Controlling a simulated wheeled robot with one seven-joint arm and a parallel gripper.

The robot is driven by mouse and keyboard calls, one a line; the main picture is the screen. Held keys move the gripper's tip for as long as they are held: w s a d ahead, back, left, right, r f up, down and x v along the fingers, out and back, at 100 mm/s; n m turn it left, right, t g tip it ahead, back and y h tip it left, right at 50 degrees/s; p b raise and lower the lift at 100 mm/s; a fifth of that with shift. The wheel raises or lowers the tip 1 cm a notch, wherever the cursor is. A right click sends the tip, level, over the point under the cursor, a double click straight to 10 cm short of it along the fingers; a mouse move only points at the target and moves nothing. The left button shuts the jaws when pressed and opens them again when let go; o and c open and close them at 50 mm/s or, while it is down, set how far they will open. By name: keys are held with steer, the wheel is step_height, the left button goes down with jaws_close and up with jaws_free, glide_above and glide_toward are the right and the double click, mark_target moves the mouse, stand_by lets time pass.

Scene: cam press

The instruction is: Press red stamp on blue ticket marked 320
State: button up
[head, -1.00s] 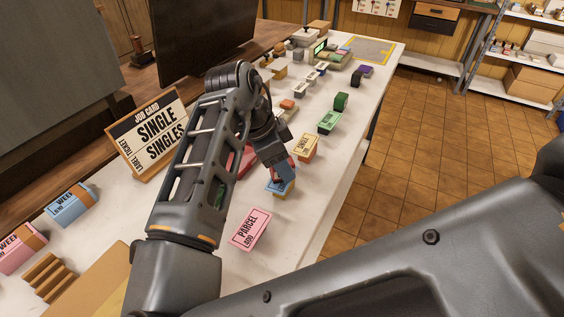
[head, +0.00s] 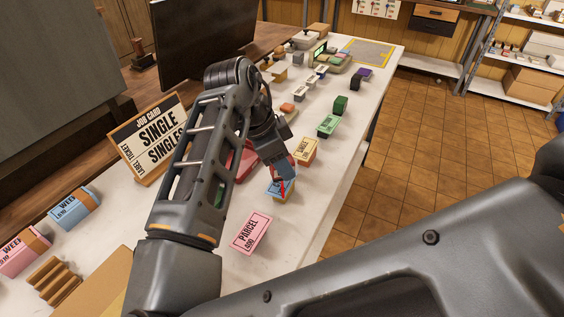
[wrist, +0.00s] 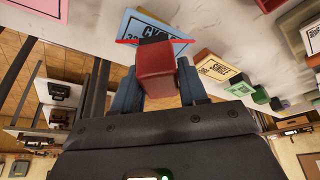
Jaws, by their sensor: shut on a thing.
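My gripper (head: 279,170) is shut on a red stamp, a red block (wrist: 157,72) between its two fingers in the wrist view. A thin red edge (wrist: 128,41) shows at the stamp's far end. The blue ticket (wrist: 130,22) lies just beyond, on a tan block, with black print partly hidden by the stamp; "CY" and "32" can be read. In the head view the blue ticket (head: 273,189) is below my gripper, with a red strip of the stamp over it. I cannot tell whether stamp and ticket touch.
A pink parcel ticket (head: 251,231) lies nearer, and a yellow single ticket (head: 306,150) and a green ticket (head: 328,125) lie farther along the white table. A job card (head: 155,138) stands at the left. The table's right edge is close to the tickets.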

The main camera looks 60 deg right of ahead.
steer(key=shift+r+p, duration=1)
steer(key=shift+r, duration=1.6)
